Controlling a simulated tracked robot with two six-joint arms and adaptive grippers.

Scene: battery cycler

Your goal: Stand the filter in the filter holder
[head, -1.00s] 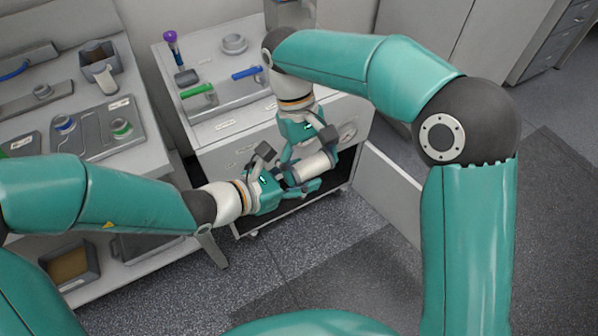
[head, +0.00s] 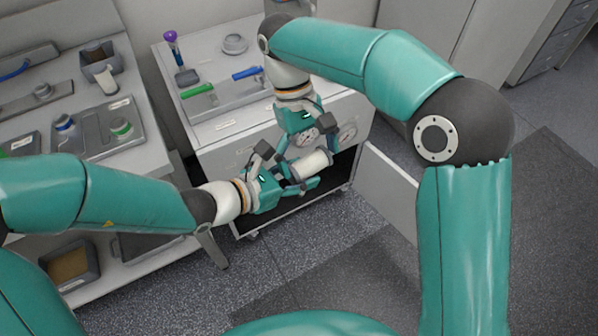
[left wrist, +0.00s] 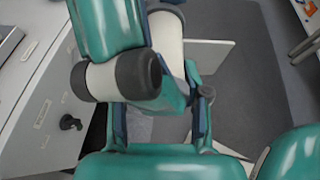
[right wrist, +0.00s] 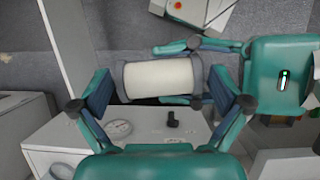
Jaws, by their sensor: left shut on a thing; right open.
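The filter, a white cylinder with grey end caps (head: 312,165), lies roughly level in front of the cabinet's open lower bay. It also shows in the right wrist view (right wrist: 160,78) and, partly covered, in the left wrist view (left wrist: 166,38). My left gripper (head: 291,174) is shut on the filter, coming from the left. My right gripper (head: 306,142) is open just above and behind the filter; in the right wrist view its fingers (right wrist: 158,92) stand apart near the two end caps. I cannot tell whether they touch. I cannot pick out the filter holder with certainty.
The cabinet (head: 222,128) carries green and blue handles, a grey ring and a purple-topped tool. Its door (head: 388,188) stands open at the right. A bench with a tray (head: 92,140) is at the left. Speckled floor in front is clear.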

